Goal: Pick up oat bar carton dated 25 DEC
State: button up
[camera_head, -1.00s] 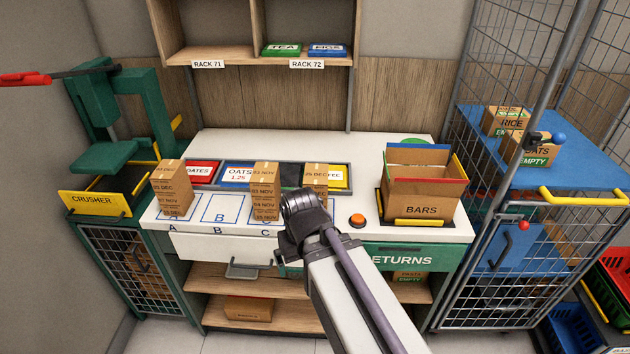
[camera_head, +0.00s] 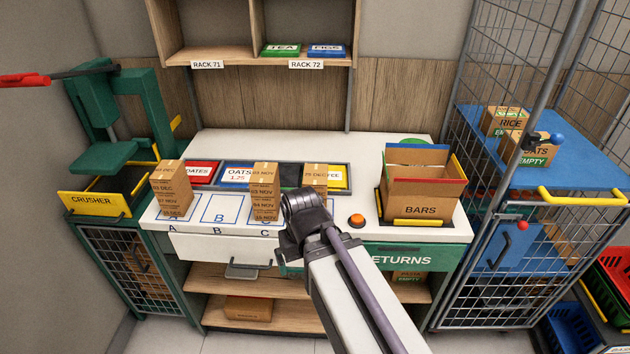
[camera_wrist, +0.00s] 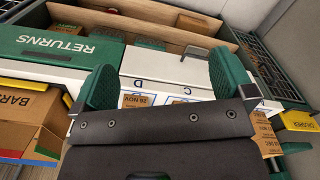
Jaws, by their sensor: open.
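The carton that appears to read 25 DEC (camera_head: 315,174) is at the top of the brown cartons right of stack C; my wrist hides what is below it. A stack of brown cartons (camera_head: 264,190) stands at C, with several NOV dates. Another stack (camera_head: 171,190) stands at A, its top carton showing a DEC date. My gripper (camera_wrist: 165,80) is open, with green fingers apart above the front of the table. A carton face reading 28 NOV (camera_wrist: 137,101) shows between the fingers. The head view hides the fingertips behind my wrist.
The open BARS box (camera_head: 420,200) stands at the right of the table, with an orange button (camera_head: 357,220) beside it. Slot B (camera_head: 218,210) is bare. The crusher (camera_head: 100,203) is at the left and a wire cage at the right.

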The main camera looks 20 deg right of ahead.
jog(key=w+d+r+m+p, duration=0.1)
jog(key=w+d+r+p, duration=0.5)
jog(key=w, duration=0.3)
notch_tip(320, 180, up, 4)
jog(key=m+p, duration=0.3)
jog(key=m, duration=0.1)
send_over(316, 174)
jog(key=w, duration=0.1)
jog(key=shift+d, duration=0.1)
jog(key=shift+s, duration=0.35)
jog(key=shift+s+a+f+b, duration=0.1)
jog(key=shift+a+f+b, duration=0.1)
jog(key=shift+f+b, duration=0.2)
notch_tip(316, 174, down, 10)
jog(key=b, duration=1)
jog(key=shift+d+f, duration=0.1)
jog(key=shift+f, duration=0.05)
jog(key=shift+r, duration=0.2)
jog(key=c, duration=0.9)
